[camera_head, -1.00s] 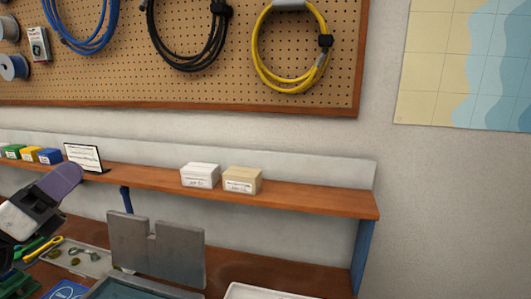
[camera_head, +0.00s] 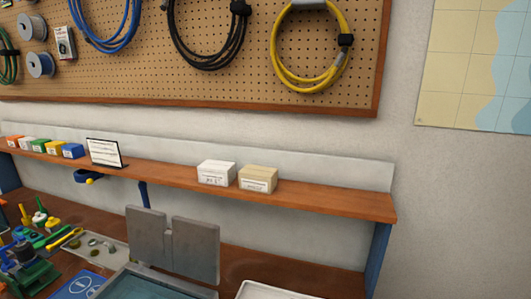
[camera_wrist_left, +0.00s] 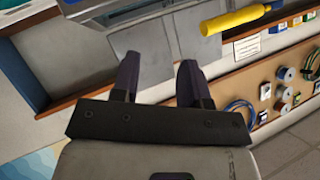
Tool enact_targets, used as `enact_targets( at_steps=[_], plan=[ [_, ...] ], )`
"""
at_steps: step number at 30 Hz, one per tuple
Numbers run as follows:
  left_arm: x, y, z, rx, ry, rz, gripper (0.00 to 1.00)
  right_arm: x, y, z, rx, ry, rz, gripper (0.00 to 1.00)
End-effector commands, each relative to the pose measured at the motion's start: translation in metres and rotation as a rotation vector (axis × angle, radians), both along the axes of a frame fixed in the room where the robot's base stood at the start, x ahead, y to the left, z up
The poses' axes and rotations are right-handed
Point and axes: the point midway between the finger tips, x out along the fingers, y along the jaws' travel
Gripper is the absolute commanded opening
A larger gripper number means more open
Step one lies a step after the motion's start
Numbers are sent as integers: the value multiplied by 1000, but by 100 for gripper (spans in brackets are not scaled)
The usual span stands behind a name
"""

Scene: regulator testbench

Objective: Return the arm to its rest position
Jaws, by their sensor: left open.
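My left gripper (camera_wrist_left: 160,82) shows in the left wrist view with its two dark purple fingers spread apart and nothing between them. Beyond the fingers the view takes in the bench, the wall and the pegboard at a steep tilt. In the head view no part of my left arm or gripper is visible now. My right gripper is in neither view.
A wooden shelf (camera_head: 320,203) holds a white box (camera_head: 216,173), a tan box (camera_head: 258,179) and small coloured boxes. Below are a grey notched plate (camera_head: 190,250), a white tray (camera_head: 265,291) and a green fixture (camera_head: 32,275). A yellow-handled tool (camera_wrist_left: 235,20) shows in the wrist view.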

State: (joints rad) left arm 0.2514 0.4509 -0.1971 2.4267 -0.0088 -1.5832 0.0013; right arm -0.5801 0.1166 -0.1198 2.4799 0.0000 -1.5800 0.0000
Motion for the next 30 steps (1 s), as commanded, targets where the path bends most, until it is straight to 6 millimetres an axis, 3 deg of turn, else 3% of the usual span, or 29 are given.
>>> enact_targets(
  at_steps=[1,9,15,23,25,30],
  plan=[
    [-17,-11,-29,-55,63,-12,41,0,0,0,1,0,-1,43],
    [-114,-41,-154,-253,383,35,41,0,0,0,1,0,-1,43],
    [-180,-56,-210,-324,573,76,41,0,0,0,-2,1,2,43],
    [-253,-62,-251,-341,757,111,41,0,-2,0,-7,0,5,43],
    [-251,-62,-229,-340,752,110,41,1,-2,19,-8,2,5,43],
    [-251,-62,-198,-339,751,109,41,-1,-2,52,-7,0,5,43]
  ],
)
